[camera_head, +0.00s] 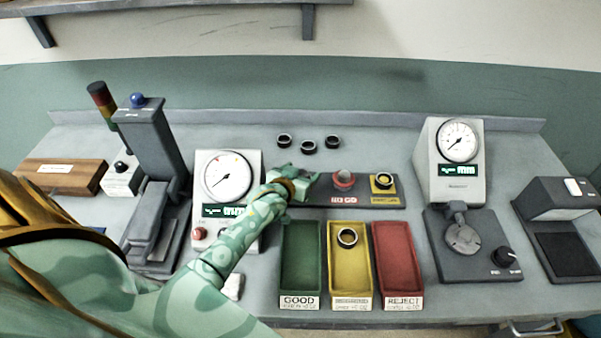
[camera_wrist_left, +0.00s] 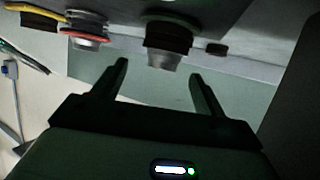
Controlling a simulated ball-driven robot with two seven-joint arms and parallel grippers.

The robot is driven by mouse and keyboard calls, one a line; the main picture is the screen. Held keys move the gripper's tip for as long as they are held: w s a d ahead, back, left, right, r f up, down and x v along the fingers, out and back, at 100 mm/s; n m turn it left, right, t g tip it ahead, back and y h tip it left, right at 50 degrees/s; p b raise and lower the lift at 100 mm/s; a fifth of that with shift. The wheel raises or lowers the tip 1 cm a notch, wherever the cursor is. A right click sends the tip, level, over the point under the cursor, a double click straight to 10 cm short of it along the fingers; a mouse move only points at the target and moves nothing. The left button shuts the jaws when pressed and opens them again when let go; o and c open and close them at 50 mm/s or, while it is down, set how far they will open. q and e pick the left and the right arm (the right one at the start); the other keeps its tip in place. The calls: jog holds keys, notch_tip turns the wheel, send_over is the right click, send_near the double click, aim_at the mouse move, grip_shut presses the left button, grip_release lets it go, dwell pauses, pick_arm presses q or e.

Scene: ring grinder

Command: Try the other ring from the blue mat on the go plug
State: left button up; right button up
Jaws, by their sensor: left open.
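My left gripper (camera_head: 304,180) is at the left end of the dark plug base (camera_head: 362,200) and covers the go plug there. In the left wrist view my left gripper (camera_wrist_left: 158,78) is open and empty. Its fingers point at a silver-tipped plug (camera_wrist_left: 162,59) with a green-edged collar. A dark band, possibly a ring, surrounds this plug; I cannot tell for sure. A sliver of blue, perhaps the blue mat (camera_head: 98,230), shows at the left, mostly hidden by my arm. My right gripper is not in view.
The red no-go plug (camera_head: 343,179) and a ring on the yellow pad (camera_head: 383,180) are right of my gripper. Several dark rings (camera_head: 308,147) lie behind. Green (camera_head: 301,265), yellow (camera_head: 350,275) and red (camera_head: 397,262) trays stand in front; the yellow one holds a ring (camera_head: 347,237).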

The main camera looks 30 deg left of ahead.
pick_arm(q)
jog(key=shift+r, duration=0.5)
jog(key=r, duration=0.1)
jog(key=r+p, duration=0.2)
jog(key=shift+s+d+r, duration=0.2)
jog(key=shift+s+d, duration=0.05)
jog(key=shift+s, duration=0.05)
jog(key=s+d+r+p, duration=0.2)
jog(key=s+d+r, duration=0.5)
jog(key=s, duration=0.4)
jog(key=shift+s+r+p, duration=0.15)
jog(key=shift+r+p, duration=0.15)
jog(key=shift+r, duration=0.5)
